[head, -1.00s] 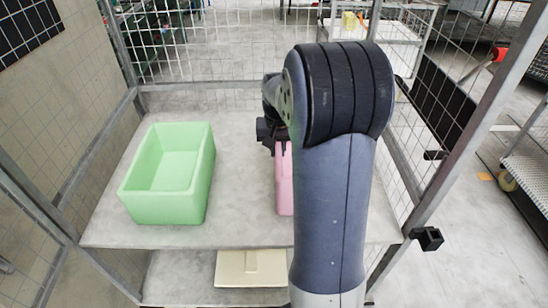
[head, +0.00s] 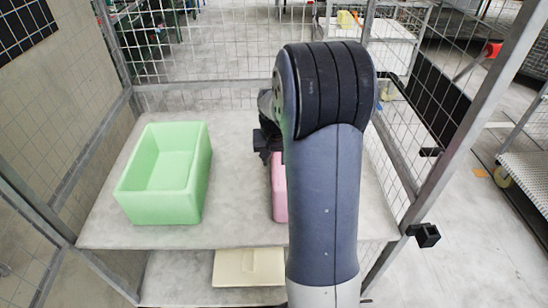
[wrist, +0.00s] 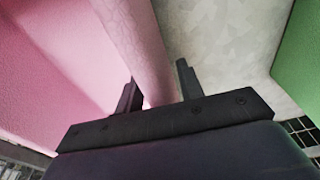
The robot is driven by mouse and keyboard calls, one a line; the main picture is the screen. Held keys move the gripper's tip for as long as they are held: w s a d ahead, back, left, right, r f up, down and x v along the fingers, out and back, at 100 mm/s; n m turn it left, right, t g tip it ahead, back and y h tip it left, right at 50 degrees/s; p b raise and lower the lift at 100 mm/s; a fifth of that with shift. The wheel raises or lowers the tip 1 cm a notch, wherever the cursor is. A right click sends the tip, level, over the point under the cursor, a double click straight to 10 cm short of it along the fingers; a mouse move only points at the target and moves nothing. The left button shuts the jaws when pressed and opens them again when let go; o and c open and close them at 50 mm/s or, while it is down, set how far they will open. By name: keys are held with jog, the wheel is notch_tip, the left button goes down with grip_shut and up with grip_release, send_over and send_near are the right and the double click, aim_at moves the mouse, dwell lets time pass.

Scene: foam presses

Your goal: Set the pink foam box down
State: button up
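The pink foam box (head: 279,190) shows in the head view as a narrow strip right of the shelf's middle. My arm hides most of it. My gripper (head: 267,150) is at its upper left edge, partly hidden by the arm. In the wrist view the pink box (wrist: 60,60) fills the left side, with its open inside showing. My gripper's fingers (wrist: 157,80) stand on either side of one wall of the box, one inside and one outside, and look closed on it. The box's underside is hidden, so I cannot tell whether it touches the shelf.
An open green foam box (head: 165,205) stands on the left of the grey shelf (head: 235,225), apart from the pink box; it also shows in the wrist view (wrist: 302,75). Bare shelf lies between them. Mesh walls and posts enclose the shelf. A cream panel (head: 248,267) lies below.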

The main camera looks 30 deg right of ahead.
jog(key=r, duration=0.4)
jog(key=s+r, duration=0.1)
jog(key=r, duration=0.3)
jog(key=a+r, duration=0.1)
jog(key=r, duration=0.3)
jog(key=shift+s+r+p, duration=0.1)
jog(key=shift+s+p, duration=0.2)
jog(key=shift+d, duration=0.1)
